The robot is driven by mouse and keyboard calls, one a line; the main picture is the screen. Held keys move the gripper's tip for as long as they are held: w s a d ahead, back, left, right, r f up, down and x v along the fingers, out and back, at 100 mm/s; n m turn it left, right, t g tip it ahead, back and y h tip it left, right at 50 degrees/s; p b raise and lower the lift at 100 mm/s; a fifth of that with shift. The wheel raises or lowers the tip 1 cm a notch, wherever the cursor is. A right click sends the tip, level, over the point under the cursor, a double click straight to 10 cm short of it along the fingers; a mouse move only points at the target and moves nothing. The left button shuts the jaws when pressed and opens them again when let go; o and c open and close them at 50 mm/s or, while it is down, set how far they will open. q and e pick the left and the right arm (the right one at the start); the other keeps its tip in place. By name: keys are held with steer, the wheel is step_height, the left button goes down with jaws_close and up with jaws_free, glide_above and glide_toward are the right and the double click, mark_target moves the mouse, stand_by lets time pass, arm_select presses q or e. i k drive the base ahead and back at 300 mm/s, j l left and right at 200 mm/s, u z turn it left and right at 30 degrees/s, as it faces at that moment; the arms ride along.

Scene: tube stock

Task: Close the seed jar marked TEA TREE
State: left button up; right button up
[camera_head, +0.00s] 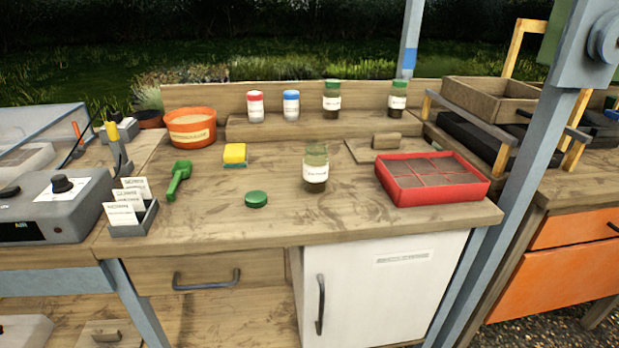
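An open glass jar (316,168) with a white label stands upright near the middle of the wooden bench (225,225). Its label is too small to read. A green lid (256,199) lies on the bench to the left of and in front of this jar, apart from it. Two jars with green lids on, a left one (332,99) and a right one (397,98), stand on the back shelf; their labels cannot be read either. Neither of my grippers shows in the head view.
A red tray of soil (483,192) is right of the open jar. A yellow sponge (235,154), green scoop (178,179), orange pot (192,140) and card holder (134,224) are left. Red-lidded (255,106) and blue-lidded (291,105) jars stand on the shelf. The bench front is clear.

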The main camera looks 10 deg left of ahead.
mark_target(316, 157)
steer(key=i+l, duration=0.3)
steer(key=i, duration=0.15)
steer(key=k+l+u, duration=0.1)
steer(key=l+u, duration=0.4)
steer(key=l, duration=1.75)
